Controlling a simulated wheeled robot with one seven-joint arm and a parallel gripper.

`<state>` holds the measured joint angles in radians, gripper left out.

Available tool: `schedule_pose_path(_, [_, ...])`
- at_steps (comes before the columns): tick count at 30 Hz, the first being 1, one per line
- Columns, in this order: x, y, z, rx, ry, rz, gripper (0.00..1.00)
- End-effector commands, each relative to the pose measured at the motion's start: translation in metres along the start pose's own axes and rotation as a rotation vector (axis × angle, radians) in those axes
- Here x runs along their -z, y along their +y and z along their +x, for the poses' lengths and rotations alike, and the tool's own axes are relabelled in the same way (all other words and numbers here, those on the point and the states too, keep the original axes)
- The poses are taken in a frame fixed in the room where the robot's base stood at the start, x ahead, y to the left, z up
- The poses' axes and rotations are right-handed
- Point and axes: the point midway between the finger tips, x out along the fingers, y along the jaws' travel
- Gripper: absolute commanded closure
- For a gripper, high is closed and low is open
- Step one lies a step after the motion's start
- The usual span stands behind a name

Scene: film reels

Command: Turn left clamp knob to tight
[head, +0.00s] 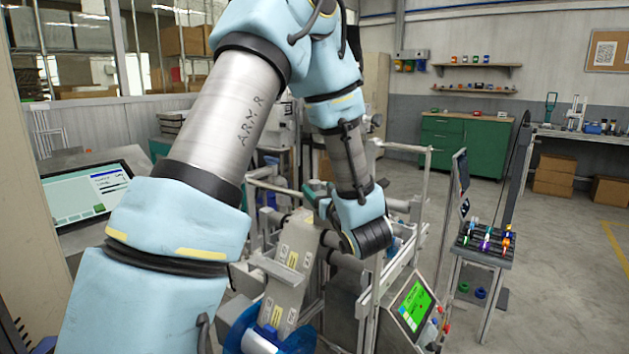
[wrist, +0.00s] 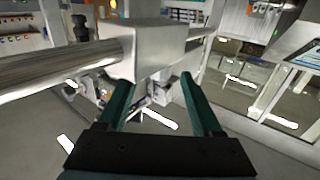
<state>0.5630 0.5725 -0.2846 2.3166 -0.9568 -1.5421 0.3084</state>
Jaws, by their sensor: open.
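In the wrist view my gripper (wrist: 157,82) shows as two teal fingers spread apart on a dark palm. A pale grey block (wrist: 158,48) sits on a thick metal rod (wrist: 60,68), just beyond the fingertips. A small grey part (wrist: 160,90) shows below the block, between the fingers in the picture. I cannot tell whether it is the left clamp knob, or whether anything touches it. No object is visibly pinched. In the head view my arm covers much of the machine frame (head: 365,305), and the knob and its setting cannot be made out.
A blue reel (head: 245,335) is at the machine's lower front. A green-lit screen (head: 415,305) is at its right. A tray of small coloured items (head: 484,242) stands farther right. A monitor (head: 85,192) is at the left. Open floor (head: 560,290) lies at the right.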

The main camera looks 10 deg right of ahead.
Motion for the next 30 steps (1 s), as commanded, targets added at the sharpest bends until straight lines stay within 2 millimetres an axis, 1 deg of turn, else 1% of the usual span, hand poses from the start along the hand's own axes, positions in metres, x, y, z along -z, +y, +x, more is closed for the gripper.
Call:
schedule_pose_path(1, [0.002,-0.001,0.009,0.004,-0.001,0.000,0.33])
schedule_pose_path(3, [0.002,-0.001,0.019,0.002,-0.002,0.001,0.33])
schedule_pose_path(7, [0.001,0.000,0.033,0.000,-0.001,0.000,0.33])
schedule_pose_path(12, [0.000,0.000,0.039,0.000,-0.001,0.001,0.33])
schedule_pose_path(19, [0.000,0.000,0.039,-0.001,-0.001,0.000,0.33])
schedule_pose_path(30, [0.000,0.000,0.039,-0.001,-0.001,0.000,0.75])
